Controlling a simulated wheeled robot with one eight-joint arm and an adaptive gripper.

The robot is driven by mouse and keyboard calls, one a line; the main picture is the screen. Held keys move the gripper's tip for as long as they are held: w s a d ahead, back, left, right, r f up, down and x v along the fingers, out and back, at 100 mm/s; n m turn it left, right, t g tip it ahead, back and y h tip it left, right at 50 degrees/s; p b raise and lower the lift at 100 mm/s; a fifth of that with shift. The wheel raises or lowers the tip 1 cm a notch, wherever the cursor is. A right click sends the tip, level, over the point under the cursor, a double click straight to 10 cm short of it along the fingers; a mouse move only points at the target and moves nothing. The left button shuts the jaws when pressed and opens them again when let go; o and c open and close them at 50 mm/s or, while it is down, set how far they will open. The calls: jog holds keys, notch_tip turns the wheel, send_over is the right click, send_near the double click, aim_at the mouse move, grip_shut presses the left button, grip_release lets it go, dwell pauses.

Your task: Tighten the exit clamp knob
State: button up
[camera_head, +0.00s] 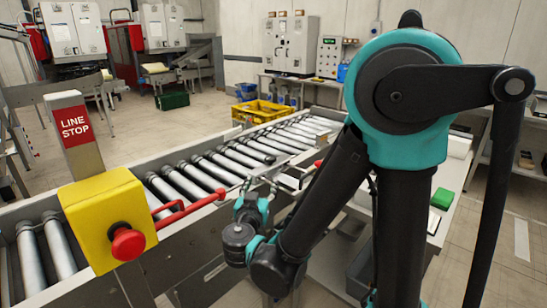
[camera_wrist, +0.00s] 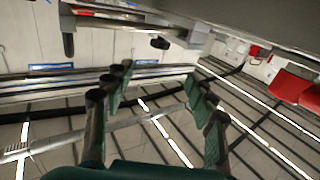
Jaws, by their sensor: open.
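My gripper (camera_wrist: 158,80) is open and empty in the wrist view, with its fingers spread on both sides. A small black knob-like part (camera_wrist: 160,43) hangs under a grey rail beyond the fingertips, apart from them. A second black upright part (camera_wrist: 68,44) is farther left on the same rail. I cannot tell which of them is the exit clamp knob. In the head view, a dark knob-like part (camera_head: 270,160) shows at the conveyor's near side. My arm's end is low beside the conveyor (camera_head: 205,225), and its fingers are hard to make out.
A yellow stop box with a red button (camera_head: 128,243) and a red-handled lever (camera_head: 205,200) stand on the conveyor's near rail. A yellow crate (camera_head: 265,112) is at the far end. A green block (camera_head: 442,198) lies on the bench at right.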

aim_at(269, 161)
jog(key=w, duration=1.1)
jog(key=w+d, duration=0.1)
jog(key=w, duration=0.5)
jog(key=shift+w+d, duration=0.1)
jog(key=shift+w, duration=0.05)
jog(key=c, duration=1.2)
jog(key=shift+h, duration=0.3)
